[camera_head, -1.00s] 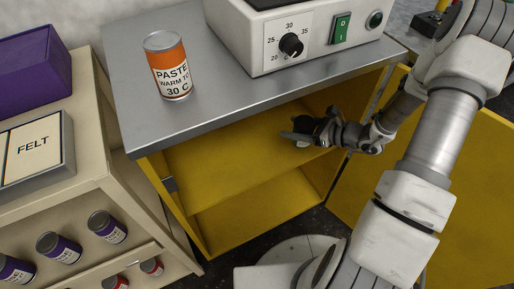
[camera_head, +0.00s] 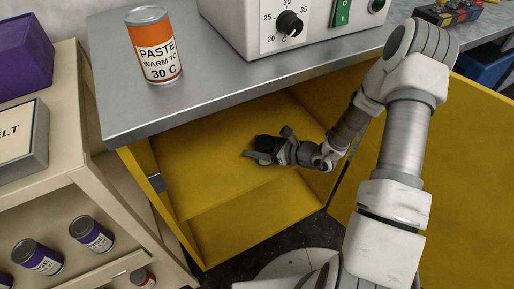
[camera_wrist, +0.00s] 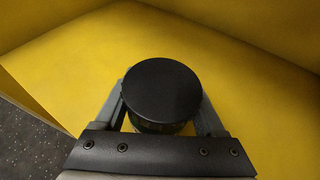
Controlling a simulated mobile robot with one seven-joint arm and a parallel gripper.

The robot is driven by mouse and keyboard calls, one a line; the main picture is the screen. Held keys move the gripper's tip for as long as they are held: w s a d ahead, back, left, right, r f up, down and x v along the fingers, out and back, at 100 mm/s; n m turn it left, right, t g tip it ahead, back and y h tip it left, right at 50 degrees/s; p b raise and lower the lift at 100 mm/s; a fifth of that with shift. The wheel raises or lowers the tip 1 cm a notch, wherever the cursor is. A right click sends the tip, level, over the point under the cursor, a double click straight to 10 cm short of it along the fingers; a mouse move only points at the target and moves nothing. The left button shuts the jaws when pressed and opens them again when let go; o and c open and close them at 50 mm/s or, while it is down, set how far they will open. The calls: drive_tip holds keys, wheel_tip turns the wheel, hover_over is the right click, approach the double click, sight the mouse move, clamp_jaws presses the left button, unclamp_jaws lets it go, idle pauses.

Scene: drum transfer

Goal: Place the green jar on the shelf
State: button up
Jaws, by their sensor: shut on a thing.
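The green jar (camera_wrist: 163,127) is between my gripper's fingers in the wrist view, with its round black lid (camera_wrist: 161,90) facing the camera and only a sliver of dark green side showing. My gripper (camera_head: 262,150) is shut on it, inside the yellow cabinet. In the head view the jar shows only as a dark lid (camera_head: 267,143) at the fingertips. The yellow shelf (camera_head: 215,170) lies under and around the jar. I cannot tell whether the jar's base touches the shelf.
A grey worktop (camera_head: 200,95) overhangs the cabinet and carries an orange paste can (camera_head: 154,45) and a white heater box (camera_head: 235,25). The open yellow door (camera_head: 460,180) stands at right. A beige rack (camera_head: 60,150) stands at left. The shelf's left part is bare.

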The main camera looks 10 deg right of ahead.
drive_tip(key=o, duration=1.5)
drive_tip(key=shift+c, duration=0.2)
drive_tip(key=shift+r, duration=0.15)
drive_tip(key=p+v, duration=0.3)
drive_tip(key=v, duration=0.7)
drive_tip(key=shift+s+d+r+p, duration=0.15)
drive_tip(key=shift+d+p, duration=0.1)
drive_tip(key=shift+p, duration=0.05)
drive_tip(key=shift+s+d+r, duration=0.15)
drive_tip(key=shift+s+d, duration=0.3)
drive_tip(key=shift+d, duration=0.05)
